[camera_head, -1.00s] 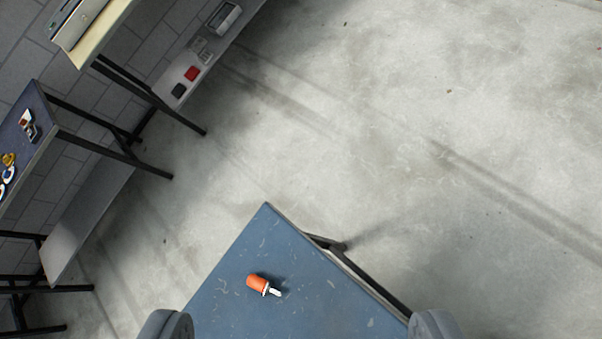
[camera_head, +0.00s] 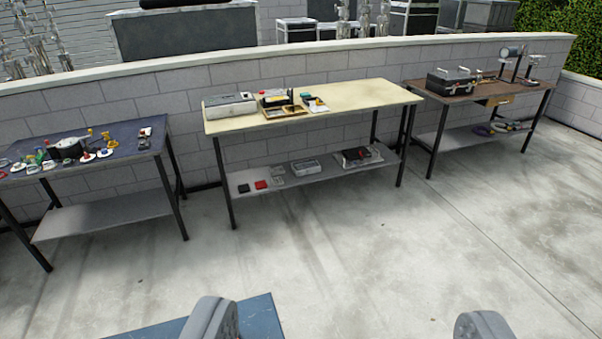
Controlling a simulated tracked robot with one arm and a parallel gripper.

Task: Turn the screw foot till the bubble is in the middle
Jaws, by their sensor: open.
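My gripper (camera_head: 350,330) is open and empty, with its two grey fingertips wide apart at the bottom of the view. Part of a blue table top (camera_head: 258,318) shows below, behind the left fingertip. I cannot make out a screw foot or a bubble level at this distance. Small devices lie on the cream table (camera_head: 350,97) in the middle, too small to tell apart for sure. A grey flat case (camera_head: 230,105) lies at its left end.
A dark blue table (camera_head: 110,155) with several small coloured parts stands at left. A brown table (camera_head: 465,92) with a black case (camera_head: 450,80) stands at right. A block wall (camera_head: 330,68) runs behind. The concrete floor (camera_head: 350,235) in front is clear.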

